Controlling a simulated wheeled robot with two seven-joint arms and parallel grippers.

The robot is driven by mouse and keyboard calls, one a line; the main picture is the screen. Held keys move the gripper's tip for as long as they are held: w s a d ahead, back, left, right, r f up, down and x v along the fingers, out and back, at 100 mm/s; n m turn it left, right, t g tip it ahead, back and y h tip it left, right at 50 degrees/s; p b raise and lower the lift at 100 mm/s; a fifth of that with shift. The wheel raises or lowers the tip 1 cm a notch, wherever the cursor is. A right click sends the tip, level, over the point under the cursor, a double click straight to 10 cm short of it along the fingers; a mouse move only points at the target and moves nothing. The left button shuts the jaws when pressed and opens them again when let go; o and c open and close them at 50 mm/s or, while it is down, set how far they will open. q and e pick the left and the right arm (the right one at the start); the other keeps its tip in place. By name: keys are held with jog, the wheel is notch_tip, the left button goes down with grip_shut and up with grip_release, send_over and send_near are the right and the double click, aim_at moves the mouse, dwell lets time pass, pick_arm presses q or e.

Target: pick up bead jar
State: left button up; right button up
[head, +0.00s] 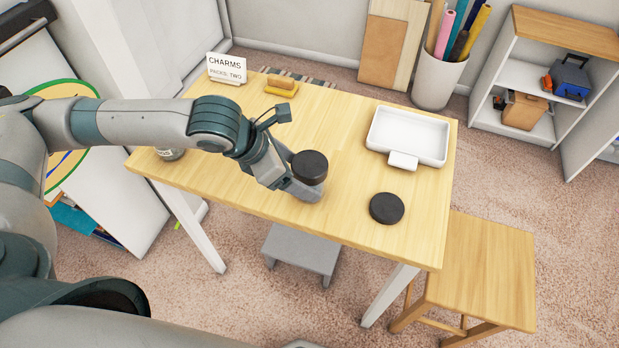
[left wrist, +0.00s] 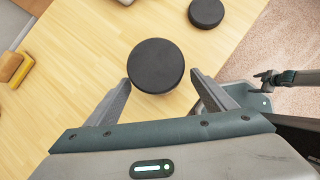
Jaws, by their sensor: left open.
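A round thing with a flat black top (head: 310,167) stands on the table by my left gripper (head: 299,184). I take it for a lidded jar, but its sides are mostly hidden and I see no beads. In the left wrist view this black top (left wrist: 155,66) lies just ahead of and between the tips of my open left gripper (left wrist: 161,84). A second black round top (head: 387,208) is to the right and also shows in the left wrist view (left wrist: 206,12). Another jar (head: 170,154) is partly hidden behind my left arm.
A white tray (head: 436,132) is at the table's right back. A yellow-brown block (head: 282,86) and a CHARMS sign (head: 226,70) stand at the back left. A wooden stool (head: 485,265) is by the right edge. The table centre is mostly clear.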

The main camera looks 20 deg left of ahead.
pick_arm(q)
jog(key=shift+w+d+f+p, duration=0.2)
jog(key=shift+d+f+p, duration=0.1)
jog(key=shift+f, duration=0.1)
jog(key=p+x, duration=0.1)
jog(key=x, duration=0.2)
jog(key=shift+a+f, duration=0.1)
jog(key=shift+w+f, duration=0.25)
jog(key=shift+f, duration=0.2)
jog(key=c, duration=1.4)
